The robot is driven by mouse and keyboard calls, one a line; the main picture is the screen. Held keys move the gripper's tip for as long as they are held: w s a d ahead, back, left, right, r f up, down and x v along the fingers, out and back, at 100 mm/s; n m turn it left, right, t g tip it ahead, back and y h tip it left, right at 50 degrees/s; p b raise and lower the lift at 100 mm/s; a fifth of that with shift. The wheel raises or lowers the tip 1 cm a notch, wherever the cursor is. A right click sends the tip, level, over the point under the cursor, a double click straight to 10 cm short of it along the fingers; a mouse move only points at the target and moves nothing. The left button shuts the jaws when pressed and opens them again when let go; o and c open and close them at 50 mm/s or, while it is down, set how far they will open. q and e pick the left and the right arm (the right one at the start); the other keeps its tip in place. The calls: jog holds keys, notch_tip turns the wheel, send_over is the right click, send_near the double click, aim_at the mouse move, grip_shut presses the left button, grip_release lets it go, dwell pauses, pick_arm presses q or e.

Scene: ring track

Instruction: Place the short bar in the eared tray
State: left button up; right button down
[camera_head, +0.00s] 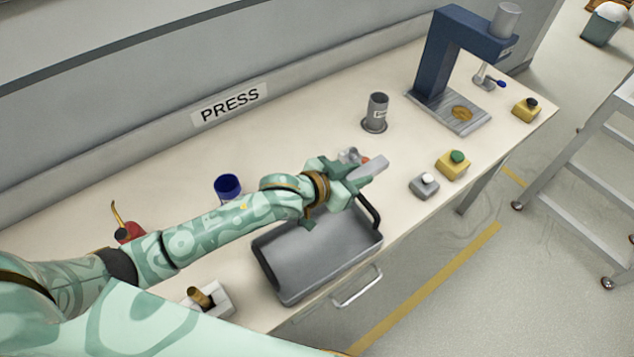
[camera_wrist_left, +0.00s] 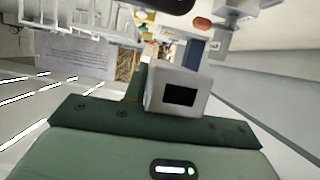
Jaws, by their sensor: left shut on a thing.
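My left gripper (camera_head: 364,164) reaches in from the left and is above the far right end of the eared tray. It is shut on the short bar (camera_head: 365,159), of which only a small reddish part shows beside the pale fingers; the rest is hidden. A reddish end also shows in the left wrist view (camera_wrist_left: 202,23), beyond a pale finger with a black pad. The eared tray (camera_head: 315,255) is grey and shallow, with a black handle at its right end. Its visible floor is empty, and my forearm hides its back part. My right gripper is out of view.
A grey labelled cylinder (camera_head: 377,112) stands behind the gripper. A blue press (camera_head: 437,60) stands farther right. Button boxes, one yellow with a green button (camera_head: 453,165) and one grey (camera_head: 424,186), sit right of the tray. A blue cup (camera_head: 228,187) stands behind my forearm.

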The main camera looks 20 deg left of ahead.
pick_arm(q)
jog(key=w+a+f+b, duration=0.1)
jog(key=a+f, duration=0.1)
jog(key=a, duration=0.1)
jog(key=w+a+f+b, duration=0.1)
jog(key=a+f, duration=0.2)
jog(key=w+a+f+b, duration=0.2)
jog(key=a+f, duration=0.1)
jog(key=shift+a+f, duration=0.1)
jog(key=shift+a, duration=0.1)
jog(key=shift+w+a+f+b, duration=0.1)
jog(key=shift+a+f+b, duration=0.1)
jog(key=shift+f, duration=0.4)
jog(key=shift+a+f+b, duration=0.1)
jog(key=shift+f+b, duration=0.1)
jog(key=shift+f, duration=0.75)
jog(key=shift+f, duration=0.1)
jog(key=shift+f, duration=0.15)
jog(key=o, duration=1)
jog(key=shift+o, duration=0.2)
